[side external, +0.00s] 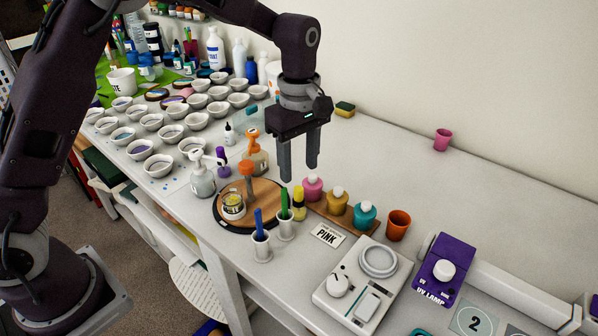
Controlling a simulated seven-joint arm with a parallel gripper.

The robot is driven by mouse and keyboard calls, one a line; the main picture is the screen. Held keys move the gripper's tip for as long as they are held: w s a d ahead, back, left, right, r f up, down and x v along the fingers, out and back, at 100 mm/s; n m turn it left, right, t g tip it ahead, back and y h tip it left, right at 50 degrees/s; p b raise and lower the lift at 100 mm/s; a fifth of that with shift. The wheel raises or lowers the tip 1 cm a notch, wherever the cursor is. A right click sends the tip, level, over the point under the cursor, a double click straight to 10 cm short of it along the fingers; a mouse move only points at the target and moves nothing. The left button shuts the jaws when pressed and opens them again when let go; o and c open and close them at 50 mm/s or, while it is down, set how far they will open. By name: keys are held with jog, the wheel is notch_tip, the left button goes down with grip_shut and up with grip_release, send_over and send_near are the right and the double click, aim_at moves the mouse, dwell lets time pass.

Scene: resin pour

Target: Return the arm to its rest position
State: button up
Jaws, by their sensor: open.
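My gripper (300,172) hangs from my dark arm, pointing down. Its two grey fingers are apart, with nothing between them. It is above the bench (400,172), over the area behind the pigment bottles. The fingertips look clear of the objects below, though the exact height is hard to tell from this one view.
A round wooden board (262,209) with a small jar (233,205) lies below left. Pink (313,188), yellow and teal bottles, an orange cup (398,225), a scale (362,285) and a UV lamp (443,270) stand rightward. Several white bowls fill the left. The back right is mostly clear.

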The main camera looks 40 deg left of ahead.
jog(key=s+a+r+m+t+h, duration=0.1)
jog(key=s+a+r+m+t, duration=0.25)
jog(key=s+r+m, duration=0.65)
jog(key=s+a+r+m+t, duration=0.1)
jog(key=s+m, duration=0.2)
jog(key=s, duration=0.6)
jog(key=s+a+m+t+y, duration=0.1)
jog(key=s+a+m, duration=0.1)
jog(key=s, duration=0.7)
jog(key=shift+r+m, duration=0.35)
jog(key=shift+m, duration=0.05)
